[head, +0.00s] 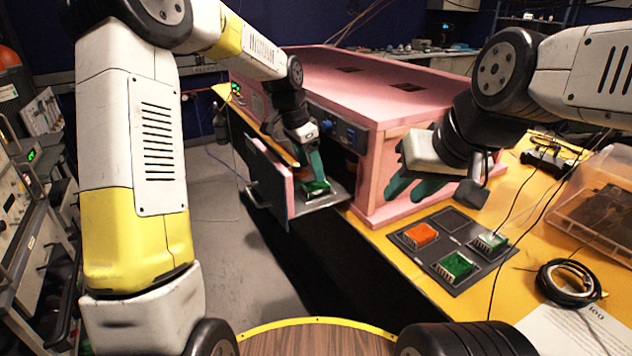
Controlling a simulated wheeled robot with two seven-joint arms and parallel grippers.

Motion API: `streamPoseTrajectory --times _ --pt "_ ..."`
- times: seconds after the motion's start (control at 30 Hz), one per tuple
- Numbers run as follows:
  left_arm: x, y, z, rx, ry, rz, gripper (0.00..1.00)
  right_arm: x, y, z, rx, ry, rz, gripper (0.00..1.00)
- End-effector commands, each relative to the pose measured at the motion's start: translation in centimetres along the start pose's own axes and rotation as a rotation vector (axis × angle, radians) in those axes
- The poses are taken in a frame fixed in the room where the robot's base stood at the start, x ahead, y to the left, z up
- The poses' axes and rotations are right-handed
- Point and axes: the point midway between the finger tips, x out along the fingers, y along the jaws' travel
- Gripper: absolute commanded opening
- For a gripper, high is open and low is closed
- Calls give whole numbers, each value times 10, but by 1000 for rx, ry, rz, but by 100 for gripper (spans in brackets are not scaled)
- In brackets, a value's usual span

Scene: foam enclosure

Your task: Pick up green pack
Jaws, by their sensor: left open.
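A green pack (318,187) lies on the opened drawer (330,199) of the pink foam enclosure (400,120). My left gripper (315,178) reaches down to this pack with its teal fingers open, one of them just above or touching it; I cannot tell which. Another green pack (456,266) sits in the front slot of a dark tray (422,256).
The tray lies on a yellow table (376,234), with one back slot bare. A coiled black cable (568,283), a paper sheet (575,335) and a clear box (598,205) are to the right. Equipment racks (25,220) stand at the far left, with open floor between.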

Motion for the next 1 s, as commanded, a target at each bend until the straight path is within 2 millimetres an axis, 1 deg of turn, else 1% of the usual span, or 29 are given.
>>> streamPoseTrajectory --times 0.2,0.33,0.43,0.63,0.67,0.7,0.77,0.8,0.87,0.9,0.97,1.0 --pt "31 5 4 -1 -2 3 69 0 0 0 0 0 0 32" --pt "48 5 4 -2 -2 1 69 0 0 0 0 0 0 32" --pt "53 4 4 -2 -1 0 69 0 0 0 0 0 0 32" --pt "53 4 4 -2 0 -1 69 0 0 0 0 0 0 32" --pt "53 4 4 -2 0 -1 68 0 0 0 0 0 0 32" --pt "53 4 4 -2 0 -1 60 0 0 0 0 0 0 32" --pt "53 4 4 -2 0 -1 48 0 0 0 0 0 0 32" --pt "53 4 4 -2 0 -1 40 0 0 0 0 0 0 32" --pt "53 4 4 -2 0 -1 28 0 0 0 0 0 0 32" --pt "53 4 4 -2 0 -1 20 0 0 0 0 0 0 32" --pt "53 4 4 -2 0 -1 9 0 0 0 0 0 0 32" --pt "53 4 4 -2 0 -1 1 0 0 0 0 0 0 32"
